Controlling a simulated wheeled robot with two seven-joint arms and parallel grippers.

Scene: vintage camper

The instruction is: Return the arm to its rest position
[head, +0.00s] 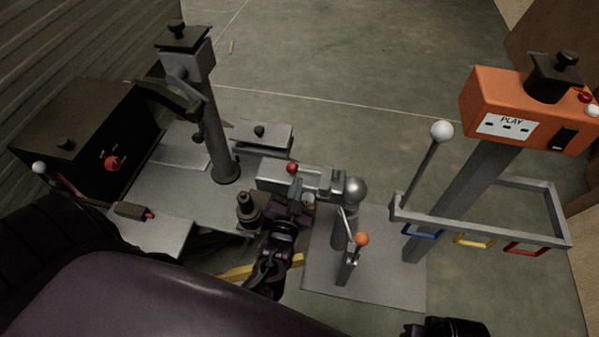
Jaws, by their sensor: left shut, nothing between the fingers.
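My left arm comes in from the lower left. My left gripper (291,214) is shut and empty. It is beside the grey vise-like fixture with a red knob (292,169), left of the post with a silver ball (355,189). I cannot tell whether it touches the fixture. A dark part of mine, seemingly the right gripper (446,328), shows only at the bottom edge. Its fingers cannot be made out.
A grey bench (163,235) with a tall column (212,120) and a black box (85,140) stands left. An orange-knobbed lever (361,240) stands close right of the gripper. Further right are a white-knobbed lever (441,131) and an orange PLAY box (495,100).

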